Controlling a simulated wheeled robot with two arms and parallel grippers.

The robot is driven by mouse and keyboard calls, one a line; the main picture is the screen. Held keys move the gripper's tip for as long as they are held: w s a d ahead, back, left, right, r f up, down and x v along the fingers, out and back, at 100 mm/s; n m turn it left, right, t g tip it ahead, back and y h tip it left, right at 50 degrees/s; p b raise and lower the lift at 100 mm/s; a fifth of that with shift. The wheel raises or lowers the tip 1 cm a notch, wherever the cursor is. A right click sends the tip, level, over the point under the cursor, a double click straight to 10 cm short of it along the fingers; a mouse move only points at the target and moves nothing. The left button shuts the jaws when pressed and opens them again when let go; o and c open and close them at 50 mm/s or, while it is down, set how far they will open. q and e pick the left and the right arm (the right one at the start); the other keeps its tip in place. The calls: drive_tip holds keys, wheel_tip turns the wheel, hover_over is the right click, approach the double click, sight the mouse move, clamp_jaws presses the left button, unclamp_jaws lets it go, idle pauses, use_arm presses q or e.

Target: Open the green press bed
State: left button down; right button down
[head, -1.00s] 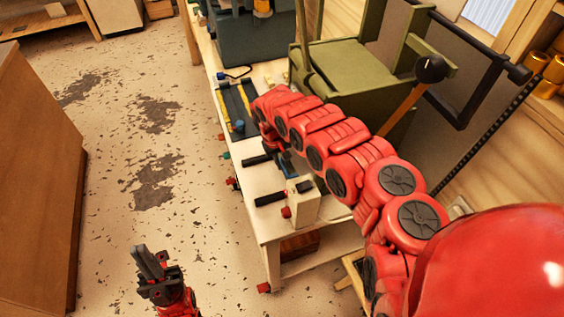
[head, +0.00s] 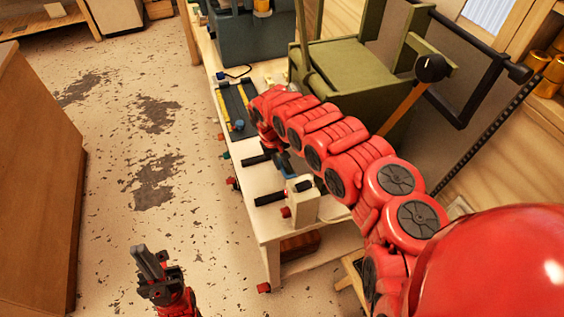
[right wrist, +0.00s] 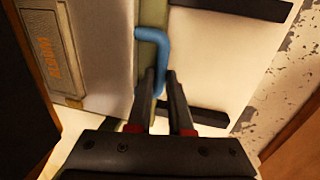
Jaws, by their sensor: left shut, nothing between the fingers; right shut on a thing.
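The green press (head: 345,65) stands at the back of the bench in the head view, partly behind my right arm. In the right wrist view, a bent blue handle (right wrist: 152,45) runs along a narrow green strip (right wrist: 150,75). My right gripper (right wrist: 161,82) is shut on the lower end of this blue handle. In the head view a bit of blue (head: 284,166) shows below my right arm, whose red links mostly hide the right gripper. My left gripper (head: 148,262) is shut and empty, low over the floor, away from the bench.
The pale bench (head: 262,222) carries black bars (head: 270,198), a dark strip with yellow edges (head: 236,108) and a dark teal machine (head: 245,42). A lever with a black knob (head: 431,68) rises at the press's right. A wooden cabinet (head: 35,170) stands left; the floor between is clear.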

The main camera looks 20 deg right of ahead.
drive_tip(key=a+b, duration=0.2)
drive_tip(key=a, duration=0.2)
drive_tip(key=a+b, duration=0.2)
drive_tip(key=a, duration=0.3)
drive_tip(key=a+b, duration=0.2)
drive_tip(key=a, duration=0.3)
drive_tip(key=shift+s+a+f, duration=0.1)
drive_tip(key=shift+s+f, duration=0.15)
drive_tip(key=shift+s, duration=0.05)
drive_tip(key=shift+a+r+b, duration=0.25)
drive_tip(key=shift+a+b, duration=0.3)
drive_tip(key=shift+a, duration=0.25)
drive_tip(key=c, duration=0.8)
unclamp_jaws()
drive_tip(key=shift+c, duration=0.2)
drive_tip(key=a+r+b, duration=0.3)
drive_tip(key=r, duration=1.4)
